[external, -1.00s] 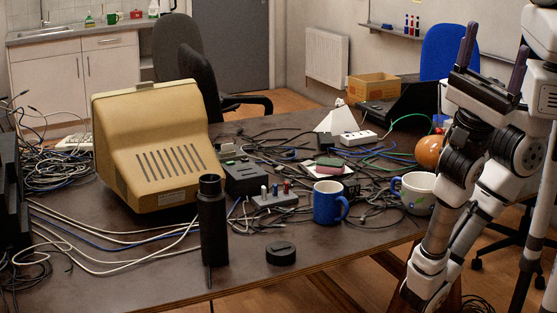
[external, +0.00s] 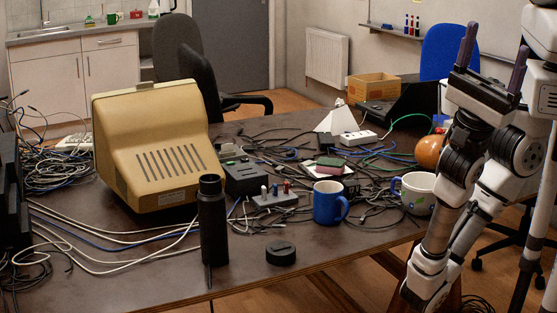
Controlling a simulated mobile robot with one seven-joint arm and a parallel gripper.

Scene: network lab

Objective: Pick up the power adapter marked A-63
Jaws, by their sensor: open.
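The marking A-63 cannot be read on anything in this view. A dark box-shaped device (external: 246,177) beside the beige monitor and a small dark box (external: 351,186) behind the blue mug could be adapters, but I cannot tell. My gripper (external: 493,58) is at the upper right, raised above and to the right of the table. Its two fingers point up and stand apart, with nothing between them.
The table (external: 160,270) holds a beige monitor (external: 155,145), a black bottle (external: 213,220), a blue mug (external: 328,203), a white mug (external: 415,193), an orange ball (external: 429,152), a white power strip (external: 358,137) and tangled cables. The front edge is mostly clear around a black lid (external: 281,253).

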